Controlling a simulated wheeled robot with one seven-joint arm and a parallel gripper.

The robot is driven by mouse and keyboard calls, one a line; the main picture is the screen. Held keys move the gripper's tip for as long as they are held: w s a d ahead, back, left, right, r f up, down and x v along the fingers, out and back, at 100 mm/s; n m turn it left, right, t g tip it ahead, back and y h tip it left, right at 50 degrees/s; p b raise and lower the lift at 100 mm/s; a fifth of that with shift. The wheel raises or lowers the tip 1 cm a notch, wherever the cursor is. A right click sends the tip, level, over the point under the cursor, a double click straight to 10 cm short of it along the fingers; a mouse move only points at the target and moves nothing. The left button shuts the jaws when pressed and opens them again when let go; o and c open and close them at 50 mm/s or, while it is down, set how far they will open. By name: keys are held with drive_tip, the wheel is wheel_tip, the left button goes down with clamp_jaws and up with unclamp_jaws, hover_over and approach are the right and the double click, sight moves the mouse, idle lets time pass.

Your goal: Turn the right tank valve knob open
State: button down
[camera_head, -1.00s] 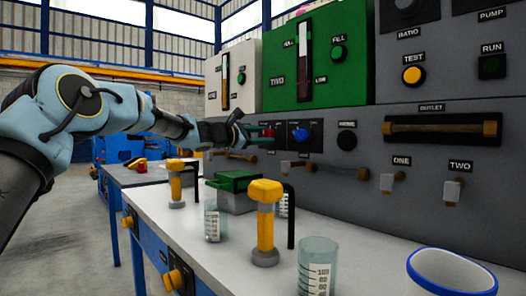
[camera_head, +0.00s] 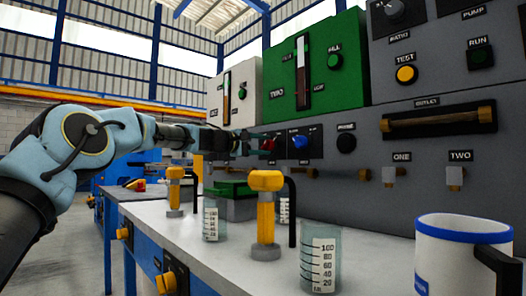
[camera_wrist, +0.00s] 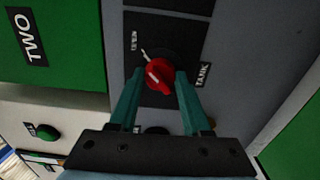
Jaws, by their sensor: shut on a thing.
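A red knob (camera_wrist: 159,74) on a dark plate marked TANK sits between the two green fingers of my gripper (camera_wrist: 160,80) in the wrist view. The fingers are shut on its sides. The knob's white pointer line slants toward the upper left. In the head view the red knob (camera_head: 268,144) is small and partly covered by my gripper (camera_head: 262,138), which reaches in from the left. A blue knob (camera_head: 300,142) is just to its right on the same grey panel, and no finger touches it.
A black knob (camera_head: 346,143) is farther right on the panel. Yellow-topped posts (camera_head: 266,181), glass beakers (camera_head: 320,262) and a white mug with a blue rim (camera_head: 455,268) stand on the bench (camera_head: 195,250) below. A green box (camera_head: 233,189) is beneath my gripper.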

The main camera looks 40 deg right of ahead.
drive_tip(key=shift+m, duration=0.3)
drive_tip(key=shift+c, duration=1.8)
unclamp_jaws()
drive_tip(key=a+b, duration=0.2)
drive_tip(key=a, duration=0.8)
drive_tip(key=shift+w+a+b, duration=0.25)
drive_tip(key=shift+a+b, duration=0.1)
